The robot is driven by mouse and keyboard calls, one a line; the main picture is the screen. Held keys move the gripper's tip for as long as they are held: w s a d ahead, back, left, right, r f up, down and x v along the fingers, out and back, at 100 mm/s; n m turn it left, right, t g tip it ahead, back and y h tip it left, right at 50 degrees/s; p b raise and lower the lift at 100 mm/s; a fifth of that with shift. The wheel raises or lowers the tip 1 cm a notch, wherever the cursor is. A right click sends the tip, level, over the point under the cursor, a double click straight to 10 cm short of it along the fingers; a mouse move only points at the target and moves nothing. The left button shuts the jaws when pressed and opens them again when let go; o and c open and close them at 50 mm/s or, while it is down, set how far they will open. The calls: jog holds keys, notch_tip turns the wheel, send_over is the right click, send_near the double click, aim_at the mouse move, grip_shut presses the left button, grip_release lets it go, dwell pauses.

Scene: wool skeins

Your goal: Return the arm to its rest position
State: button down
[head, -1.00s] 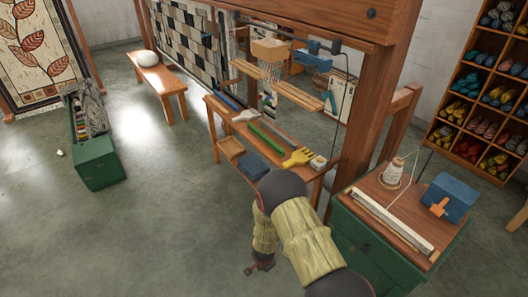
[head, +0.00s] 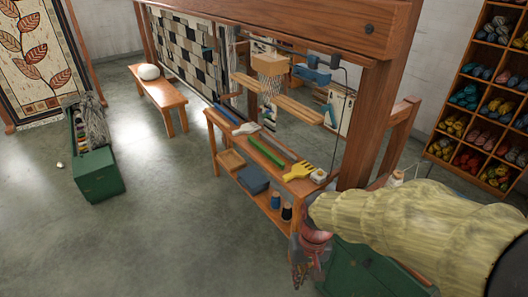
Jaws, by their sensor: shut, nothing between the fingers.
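My arm, in a pale yellow ribbed sleeve, reaches in from the right edge of the head view. Its wrist bends down at a dark reddish joint. My gripper (head: 298,276) hangs below it, pointing down, shut and empty. It shows small and dark, in front of the green cabinet's left side and right of the small work table (head: 222,121). The arm hides most of the cabinet top.
The green cabinet (head: 350,272) stands close to my gripper. The wooden loom frame (head: 372,120) rises behind it. Two dark spools (head: 276,201) sit on the work table's lower shelf. A wool shelf (head: 446,148) stands at the right. Open floor (head: 170,235) lies to the left.

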jog(key=s+d+r+t, duration=0.3)
jog(key=s+d+r, duration=0.1)
jog(key=r, duration=0.5)
jog(key=s+d+r+m+t+h, duration=0.1)
jog(key=s+d+r+t, duration=0.2)
jog(key=r, duration=0.6)
jog(key=shift+s+d, duration=0.65)
jog(key=shift+d, duration=0.6)
